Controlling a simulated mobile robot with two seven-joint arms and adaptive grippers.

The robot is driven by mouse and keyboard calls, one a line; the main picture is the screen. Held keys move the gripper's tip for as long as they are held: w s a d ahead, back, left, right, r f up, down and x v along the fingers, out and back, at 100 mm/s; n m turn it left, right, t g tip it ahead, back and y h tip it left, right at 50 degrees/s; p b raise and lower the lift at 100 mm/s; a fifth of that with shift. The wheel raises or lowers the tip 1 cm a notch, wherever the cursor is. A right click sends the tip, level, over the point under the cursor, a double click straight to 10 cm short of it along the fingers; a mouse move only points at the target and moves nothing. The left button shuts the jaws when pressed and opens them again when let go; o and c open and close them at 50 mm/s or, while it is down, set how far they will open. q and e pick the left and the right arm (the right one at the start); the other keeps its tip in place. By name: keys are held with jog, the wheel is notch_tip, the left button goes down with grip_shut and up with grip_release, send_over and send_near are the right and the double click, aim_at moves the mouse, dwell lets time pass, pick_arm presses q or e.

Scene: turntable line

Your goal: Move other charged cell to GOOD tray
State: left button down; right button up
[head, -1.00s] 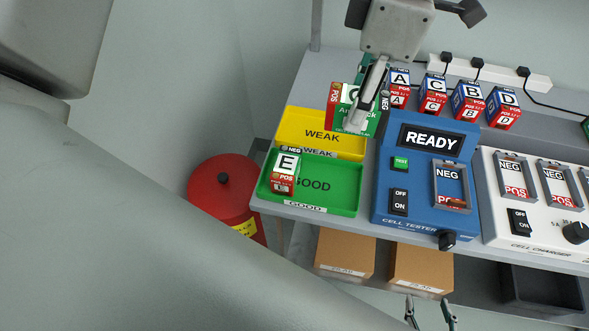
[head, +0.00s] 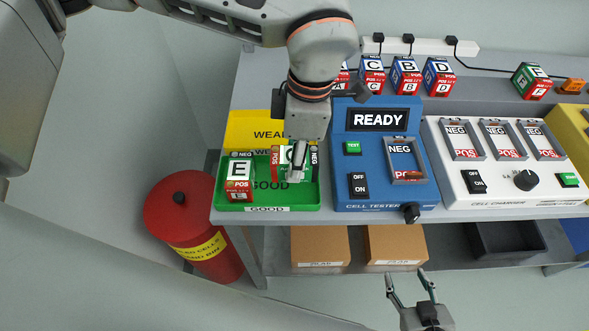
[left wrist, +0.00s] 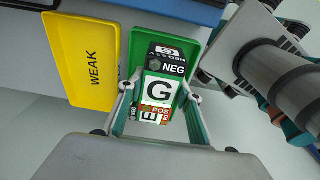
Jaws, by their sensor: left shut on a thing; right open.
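I cannot tell whether the cell touches the tray floor. My right gripper (head: 407,278) is open and empty, low in front of the shelf.
The yellow WEAK tray (head: 240,128) lies behind the GOOD tray, partly hidden by my left arm. The blue cell tester (head: 340,190) reads READY just right of the tray. The white charger (head: 505,185) is farther right. A red bin (head: 190,215) stands at left.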

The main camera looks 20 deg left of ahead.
pick_arm(q)
jog(key=shift+f, duration=2.15)
jog(key=shift+f, duration=0.2)
jog(key=c, duration=1.4)
grip_release()
